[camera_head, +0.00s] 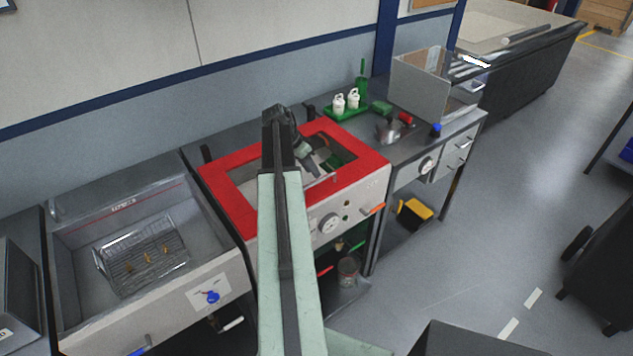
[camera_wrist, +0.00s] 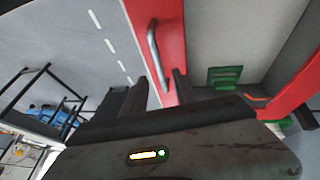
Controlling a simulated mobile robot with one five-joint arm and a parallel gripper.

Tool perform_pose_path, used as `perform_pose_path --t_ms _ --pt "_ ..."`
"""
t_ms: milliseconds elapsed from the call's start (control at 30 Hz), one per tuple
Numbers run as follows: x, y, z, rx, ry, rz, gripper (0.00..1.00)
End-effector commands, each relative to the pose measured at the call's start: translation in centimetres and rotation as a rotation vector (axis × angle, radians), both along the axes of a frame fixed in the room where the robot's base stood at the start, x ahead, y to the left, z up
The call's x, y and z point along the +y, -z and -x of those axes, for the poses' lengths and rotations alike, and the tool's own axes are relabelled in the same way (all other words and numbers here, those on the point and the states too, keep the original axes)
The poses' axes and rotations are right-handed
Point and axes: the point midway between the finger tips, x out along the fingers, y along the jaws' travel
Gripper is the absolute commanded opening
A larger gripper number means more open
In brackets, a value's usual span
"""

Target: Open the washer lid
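The washer (camera_head: 350,199) is a grey cabinet with a red, window-framed lid (camera_head: 228,205) lying flat across its top in the head view. The lid's red edge also shows in the wrist view (camera_wrist: 172,30), with a grey bar handle (camera_wrist: 153,45) on it. My gripper (camera_head: 318,155) is above the lid, and my arm hides part of the lid and the front. In the wrist view my gripper (camera_wrist: 160,80) has its two dark fingers apart, with the handle's near end close to the gap between them. Contact with the handle cannot be told.
An open basin (camera_head: 85,235) with a wire basket (camera_head: 145,257) stands at left. A bench at right carries a green tray (camera_head: 345,113) with white bottles, a metal pot (camera_head: 390,130) and a clear panel (camera_head: 420,82). The floor (camera_head: 450,250) at right is mostly free; a dark cart (camera_head: 605,255) stands at far right.

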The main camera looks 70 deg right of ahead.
Motion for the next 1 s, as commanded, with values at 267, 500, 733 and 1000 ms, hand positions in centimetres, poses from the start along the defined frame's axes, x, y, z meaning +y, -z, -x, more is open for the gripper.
perform_pose_path --t_ms 267,500,733,1000 --pt "-1.0 4.1 1.5 0.000 0.002 0.001 0.34" --pt "-1.0 3.8 1.6 -0.001 0.001 0.000 0.32" --pt "-1.0 3.8 1.6 -0.001 0.002 0.000 0.00" --pt "-1.1 3.8 1.7 -0.001 0.002 0.000 0.00"
